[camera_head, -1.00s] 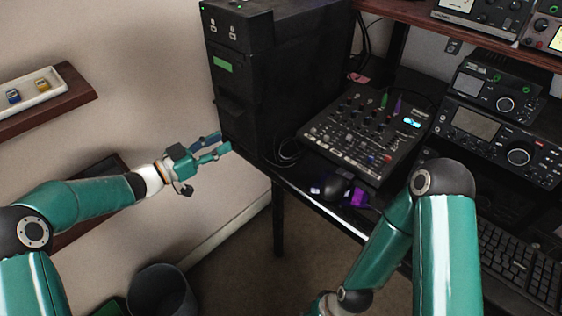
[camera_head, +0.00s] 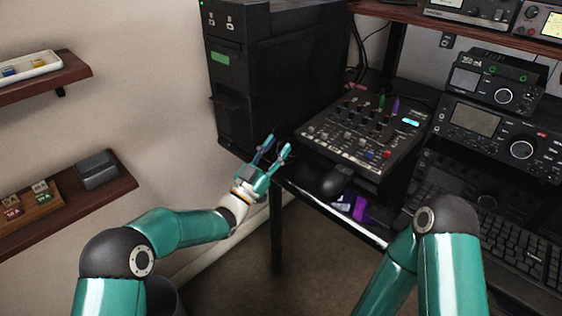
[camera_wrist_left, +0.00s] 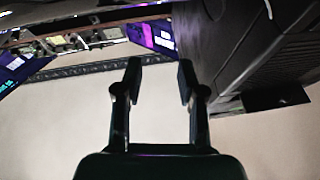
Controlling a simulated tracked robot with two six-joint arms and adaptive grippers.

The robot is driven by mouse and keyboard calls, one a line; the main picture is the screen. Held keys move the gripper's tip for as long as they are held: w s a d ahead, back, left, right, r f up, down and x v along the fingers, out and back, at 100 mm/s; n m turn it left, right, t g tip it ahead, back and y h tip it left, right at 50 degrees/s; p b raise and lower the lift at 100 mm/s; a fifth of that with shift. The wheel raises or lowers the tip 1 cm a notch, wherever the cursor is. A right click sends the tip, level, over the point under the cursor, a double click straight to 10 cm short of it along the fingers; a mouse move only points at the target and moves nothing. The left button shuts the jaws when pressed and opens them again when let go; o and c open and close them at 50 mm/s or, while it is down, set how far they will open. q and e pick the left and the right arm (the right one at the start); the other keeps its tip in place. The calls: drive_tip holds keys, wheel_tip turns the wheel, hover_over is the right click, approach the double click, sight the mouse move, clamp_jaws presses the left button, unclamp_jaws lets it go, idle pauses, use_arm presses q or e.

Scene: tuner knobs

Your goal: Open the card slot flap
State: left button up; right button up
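The black tower (camera_head: 230,100) stands at the back, left of the mixer. Its front carries a green label (camera_head: 220,58) and small white marks, with a ledge-like edge below. I cannot tell for certain which part is the card slot flap. My left gripper (camera_head: 277,143) is open and empty, in front of the tower's lower right part as the head view shows it. In the left wrist view its two fingers (camera_wrist_left: 159,75) are apart with nothing between them, and a dark ridged body (camera_wrist_left: 245,45), probably the tower, lies to their right. My right gripper is out of view.
The mixer (camera_head: 365,130) is on the desk, with a dark mouse (camera_head: 335,181) near its front and purple items (camera_head: 360,208) below. Radios (camera_head: 500,135) and a keyboard (camera_head: 520,245) are at right. Wall shelves (camera_head: 110,195) are at left. The floor before the tower is open.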

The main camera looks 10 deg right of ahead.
use_arm(q)
drive_tip(key=shift+f+n+t+y, duration=0.25)
drive_tip(key=shift+t+y, duration=0.25)
drive_tip(key=shift+t, duration=0.5)
drive_tip(key=shift+r, duration=0.1)
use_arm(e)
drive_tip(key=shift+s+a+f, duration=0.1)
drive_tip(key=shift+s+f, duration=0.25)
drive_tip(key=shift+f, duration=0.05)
